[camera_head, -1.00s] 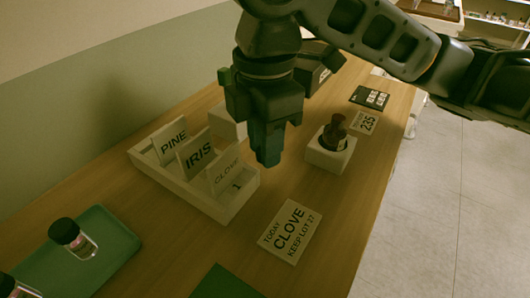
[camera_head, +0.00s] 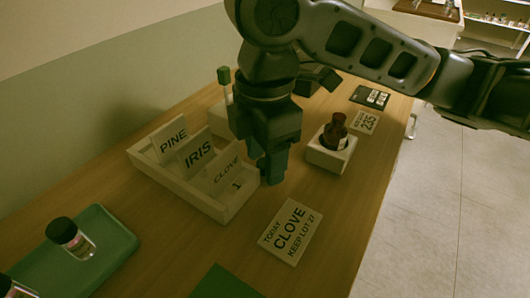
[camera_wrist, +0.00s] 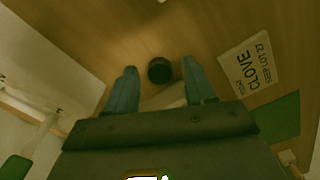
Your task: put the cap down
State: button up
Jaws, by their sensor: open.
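My gripper (camera_head: 273,178) points down low over the wooden table, just right of the card tray. Its two blue-grey fingers are apart in the wrist view. A round dark cap (camera_wrist: 159,70) shows between the fingertips there, against the wood, with a visible gap on each side. In the head view the cap is hidden by the gripper. A brown bottle (camera_head: 336,133) with no dark cap on it stands in a white block (camera_head: 331,156) to the right of my gripper.
The white tray (camera_head: 190,196) holds PINE, IRIS and CLOVE cards. A CLOVE note (camera_head: 291,231), also in the wrist view (camera_wrist: 246,66), lies in front. A green tray (camera_head: 115,240) bears a dark-capped bottle (camera_head: 72,238). A 235 card (camera_head: 367,122) lies behind the white block.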

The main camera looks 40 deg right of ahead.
notch_tip(320, 180, up, 12)
jog(key=p, duration=0.1)
jog(key=shift+r+p, duration=0.15)
jog(key=shift+p, duration=0.15)
dwell(0.6)
